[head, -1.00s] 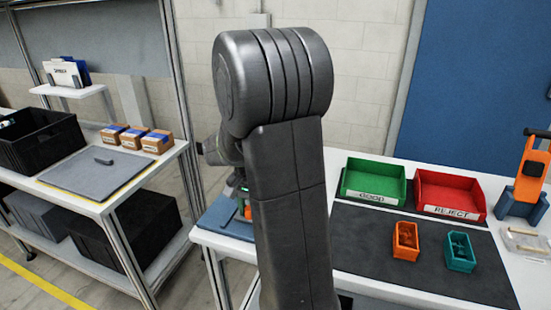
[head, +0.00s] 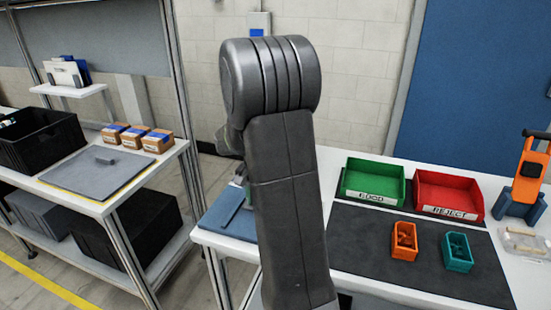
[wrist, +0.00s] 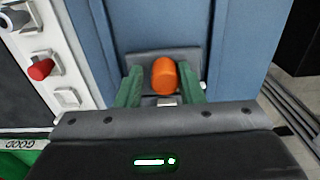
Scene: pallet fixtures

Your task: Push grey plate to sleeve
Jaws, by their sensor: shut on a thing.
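In the wrist view, the green-fingered gripper (wrist: 163,80) is around an upright orange knob (wrist: 164,74), one finger on each side. A grey plate (wrist: 150,58) shows just beyond the knob and the fingertips, on a blue board (wrist: 228,40). A small bright metal piece sits below the knob. I cannot make out a sleeve for certain.
A green GOOD bin (head: 372,180) and a red REJECT bin (head: 450,194) stand on the right table. An orange box (head: 404,241) and a teal box (head: 457,251) are in front. A red knob (wrist: 40,69) stands left of the board in the wrist view.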

